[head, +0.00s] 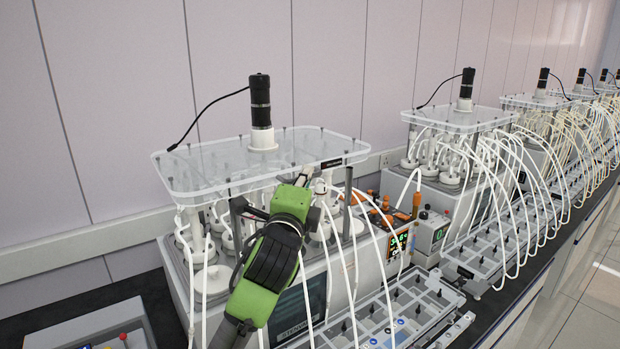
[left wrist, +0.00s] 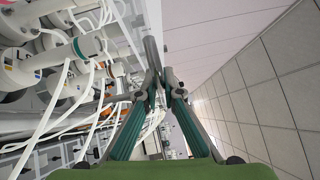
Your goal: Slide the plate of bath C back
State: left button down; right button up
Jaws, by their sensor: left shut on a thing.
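The nearest bath (head: 330,275) has a clear plate (head: 215,165) on top, with a black cylinder (head: 260,105) standing on it. I cannot read a letter on this bath. My left gripper (head: 303,180) is at the front edge of the plate, its green body hanging below it. In the left wrist view the fingertips (left wrist: 166,80) come together on a grey bar (left wrist: 152,54). Where the bar joins the plate is hidden. My right gripper is not in view.
White tubes hang around my left arm and the bath front. Similar baths with clear plates (head: 460,119) continue to the right. A rack tray (head: 400,315) lies in front. A pale wall (head: 120,100) stands behind the row.

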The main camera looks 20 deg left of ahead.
aim_at(287, 167)
pick_arm(q)
jog(key=w+a, duration=0.1)
jog(key=a, duration=0.1)
jog(key=w+a, duration=0.2)
jog(key=w+a+p, duration=0.1)
jog(key=w+a, duration=0.1)
jog(key=shift+a, duration=0.15)
jog(key=shift+s, duration=0.15)
jog(key=c, duration=2.2)
grip_release()
jog(key=shift+s+d, duration=0.1)
jog(key=shift+d, duration=0.15)
jog(key=shift+o, duration=0.2)
jog(key=s+d+f, duration=0.1)
jog(key=s, duration=1.1)
jog(key=shift+d+f, duration=0.15)
jog(key=shift+f, duration=0.1)
jog(key=shift+w, duration=0.1)
